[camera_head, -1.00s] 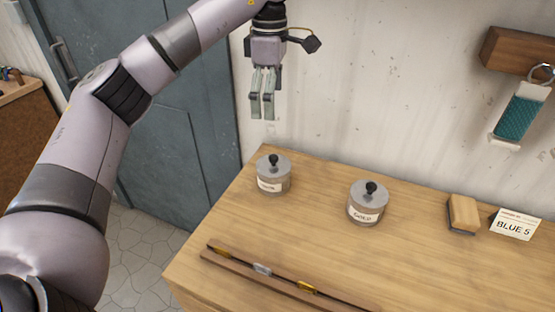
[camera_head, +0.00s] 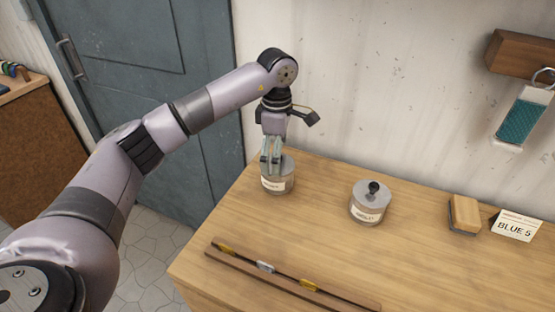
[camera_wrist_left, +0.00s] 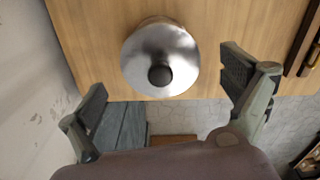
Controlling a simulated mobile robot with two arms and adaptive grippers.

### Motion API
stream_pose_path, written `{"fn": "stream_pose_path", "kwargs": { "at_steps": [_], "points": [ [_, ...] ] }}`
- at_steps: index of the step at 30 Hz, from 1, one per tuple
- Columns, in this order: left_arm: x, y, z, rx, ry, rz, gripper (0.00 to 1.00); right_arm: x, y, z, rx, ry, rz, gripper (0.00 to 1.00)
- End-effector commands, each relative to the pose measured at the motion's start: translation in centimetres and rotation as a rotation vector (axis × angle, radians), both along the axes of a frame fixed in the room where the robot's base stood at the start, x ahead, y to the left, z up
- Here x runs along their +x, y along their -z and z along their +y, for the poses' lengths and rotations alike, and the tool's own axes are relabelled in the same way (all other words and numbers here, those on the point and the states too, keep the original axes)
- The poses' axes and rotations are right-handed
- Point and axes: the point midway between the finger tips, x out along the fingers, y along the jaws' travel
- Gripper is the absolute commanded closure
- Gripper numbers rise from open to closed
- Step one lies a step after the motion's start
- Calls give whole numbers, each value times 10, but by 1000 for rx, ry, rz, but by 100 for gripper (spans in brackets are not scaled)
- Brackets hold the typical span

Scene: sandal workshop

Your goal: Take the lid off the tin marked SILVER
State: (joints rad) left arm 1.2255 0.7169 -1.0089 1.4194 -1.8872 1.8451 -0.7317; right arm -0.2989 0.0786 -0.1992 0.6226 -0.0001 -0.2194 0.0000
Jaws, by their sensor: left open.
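The left tin (camera_head: 278,184) stands on the wooden table near its back left edge. Its label is too small to read surely now. Its grey metal lid (camera_wrist_left: 160,60) with a round black knob (camera_wrist_left: 160,75) is on, seen from above in the left wrist view. My left gripper (camera_head: 270,168) points down just over this tin, its fingers hiding the knob in the head view. In the left wrist view the gripper (camera_wrist_left: 168,100) is open, its fingers apart to either side, not touching the knob. A second tin (camera_head: 368,203), labelled GOLD, stands lidded to the right.
A wooden rack (camera_head: 290,281) with gold and silver pieces lies along the table's front. A wooden block (camera_head: 464,214) and a BLUE 5 card (camera_head: 516,225) stand at right. A teal tag (camera_head: 523,116) hangs on the wall, close behind the table.

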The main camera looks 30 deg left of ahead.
Motion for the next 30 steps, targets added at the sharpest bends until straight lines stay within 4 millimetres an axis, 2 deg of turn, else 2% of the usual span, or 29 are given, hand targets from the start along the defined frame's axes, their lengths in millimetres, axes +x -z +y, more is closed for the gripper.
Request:
{"fn": "stream_pose_path", "kwargs": {
  "at_steps": [3,10,30],
  "points": [
    [0,7,0,0,0,1,3,-5,-2,-1,-1,0,8,60],
    [0,8,0,0,0,0,5,-6,-1,-1,-1,0,9,60],
    [0,7,0,0,0,0,49,-3,-1,-2,-2,-2,5,60]
  ]
}}
